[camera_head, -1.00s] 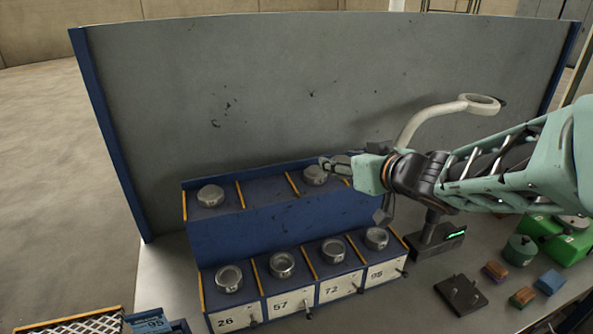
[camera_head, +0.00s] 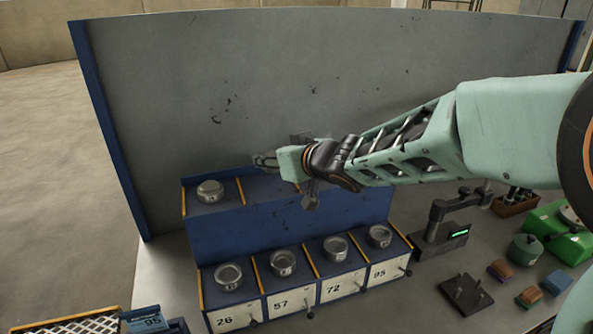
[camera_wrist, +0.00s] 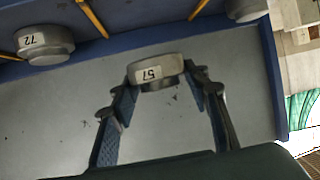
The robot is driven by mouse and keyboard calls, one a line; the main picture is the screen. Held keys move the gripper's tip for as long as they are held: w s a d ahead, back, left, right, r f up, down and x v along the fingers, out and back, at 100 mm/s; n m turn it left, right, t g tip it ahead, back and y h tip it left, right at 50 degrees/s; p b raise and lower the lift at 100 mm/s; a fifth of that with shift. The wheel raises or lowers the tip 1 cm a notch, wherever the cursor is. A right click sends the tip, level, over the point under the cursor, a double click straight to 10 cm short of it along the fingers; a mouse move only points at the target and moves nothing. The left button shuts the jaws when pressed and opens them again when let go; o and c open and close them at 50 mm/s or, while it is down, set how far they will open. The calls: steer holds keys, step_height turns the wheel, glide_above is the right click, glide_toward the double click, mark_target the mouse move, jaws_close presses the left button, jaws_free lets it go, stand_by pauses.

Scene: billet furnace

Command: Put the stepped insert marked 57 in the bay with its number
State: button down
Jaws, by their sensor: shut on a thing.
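The stepped insert marked 57 (camera_wrist: 158,72) is a grey metal piece with a pale number label. My gripper (camera_wrist: 160,92) is shut on it, one finger at each side. The bay marked 57 (camera_head: 281,304) is in the lower row, between 26 (camera_head: 225,319) and 72 (camera_head: 332,289). A round metal insert (camera_head: 283,262) stands on top of bay 57; its number is not readable.
The other lower bays, including 95 (camera_head: 380,274), also carry inserts. An insert marked 72 (camera_wrist: 45,45) stands on the blue tier. A tall grey panel (camera_head: 300,80) rises behind. A stand (camera_head: 440,228), a dark plate (camera_head: 466,294) and small blocks are at right.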

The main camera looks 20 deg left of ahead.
mark_target(267, 185)
steer(key=a+f, duration=0.1)
steer(key=a+f+b, duration=0.1)
steer(key=shift+w+a+f, duration=0.25)
steer(key=shift+w+f, duration=0.05)
steer(key=shift+a+f+b, duration=0.1)
steer(key=shift+f+b, duration=0.6)
steer(key=shift+f, duration=0.85)
steer(key=shift+f, duration=0.2)
steer(key=c, duration=1.1)
jaws_free()
steer(key=shift+f, duration=0.1)
